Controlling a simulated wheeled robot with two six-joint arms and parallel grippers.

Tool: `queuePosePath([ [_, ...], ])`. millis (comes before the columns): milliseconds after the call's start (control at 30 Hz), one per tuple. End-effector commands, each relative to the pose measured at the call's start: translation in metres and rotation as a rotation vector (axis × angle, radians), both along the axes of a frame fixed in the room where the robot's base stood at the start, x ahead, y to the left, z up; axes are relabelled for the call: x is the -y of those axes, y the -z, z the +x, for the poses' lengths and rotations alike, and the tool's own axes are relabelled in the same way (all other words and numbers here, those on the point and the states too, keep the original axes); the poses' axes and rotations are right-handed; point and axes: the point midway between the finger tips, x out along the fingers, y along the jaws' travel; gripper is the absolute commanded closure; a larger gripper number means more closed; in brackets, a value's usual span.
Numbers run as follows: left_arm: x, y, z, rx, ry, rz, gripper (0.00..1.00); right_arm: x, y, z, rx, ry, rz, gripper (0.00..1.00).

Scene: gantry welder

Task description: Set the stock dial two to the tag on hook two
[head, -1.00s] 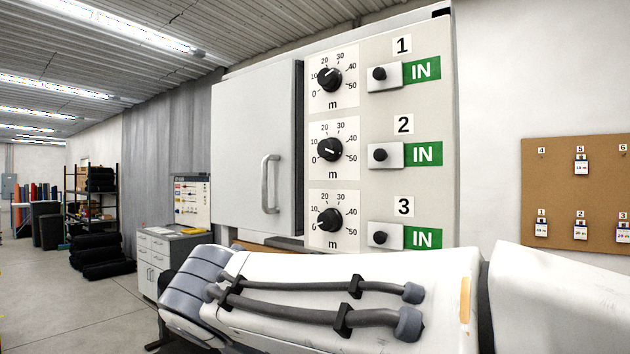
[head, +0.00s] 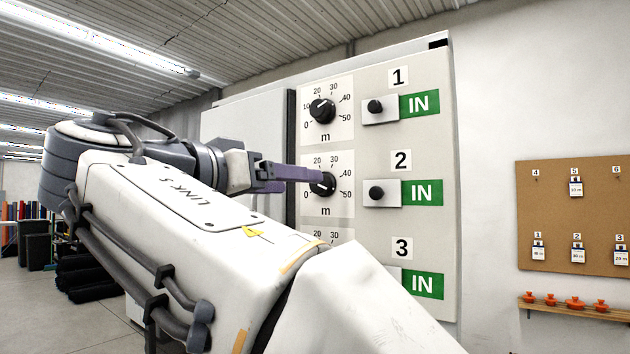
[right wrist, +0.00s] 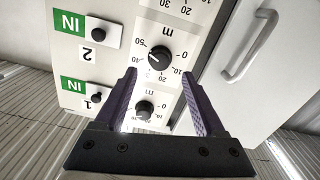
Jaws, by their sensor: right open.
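Stock dial two (head: 322,184) is a black round knob on a white scale from 0 to 50 m, beside the number 2. My right gripper (head: 308,176) reaches it from the left, with purple fingers partly covering the dial. In the right wrist view, upside down, dial two (right wrist: 160,58) lies between and just beyond the open fingertips (right wrist: 158,73). I cannot tell whether they touch it. Its pointer is too small to read surely. The tag on hook two (head: 577,255) hangs on the corkboard at right; its figure is too small to read surely. My left gripper is out of view.
Dial one (head: 322,110) is above and dial three is mostly hidden by my arm. Black buttons with green IN signs (head: 421,193) stand right of the dials. The cabinet door handle (right wrist: 253,45) shows in the wrist view. An orange-knobbed shelf (head: 575,309) is below the corkboard.

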Motion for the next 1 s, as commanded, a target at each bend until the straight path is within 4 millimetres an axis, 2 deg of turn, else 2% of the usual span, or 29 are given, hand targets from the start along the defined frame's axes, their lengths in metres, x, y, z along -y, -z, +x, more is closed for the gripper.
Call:
queuePosePath([
  [100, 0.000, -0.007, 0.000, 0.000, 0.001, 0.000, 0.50, 0.015, -0.003, 0.018, -0.001, 0.005, -0.002, 0.28],
  [300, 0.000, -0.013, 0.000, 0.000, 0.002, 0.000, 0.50, 0.030, -0.002, 0.039, -0.002, 0.003, -0.001, 0.28],
  [667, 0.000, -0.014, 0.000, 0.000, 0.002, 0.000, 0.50, 0.035, 0.000, 0.044, -0.002, 0.002, 0.000, 0.28],
  [700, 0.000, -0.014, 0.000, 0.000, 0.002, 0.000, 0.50, 0.035, 0.000, 0.044, -0.002, 0.002, 0.000, 0.32],
  [867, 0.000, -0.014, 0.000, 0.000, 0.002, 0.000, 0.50, 0.035, 0.000, 0.044, -0.002, 0.003, 0.000, 0.93],
  [900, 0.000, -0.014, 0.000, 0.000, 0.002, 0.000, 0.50, 0.035, 0.000, 0.044, -0.002, 0.003, 0.000, 1.00],
  [1000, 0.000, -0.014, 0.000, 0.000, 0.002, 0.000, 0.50, 0.037, 0.000, 0.044, -0.003, 0.005, 0.000, 1.00],
])
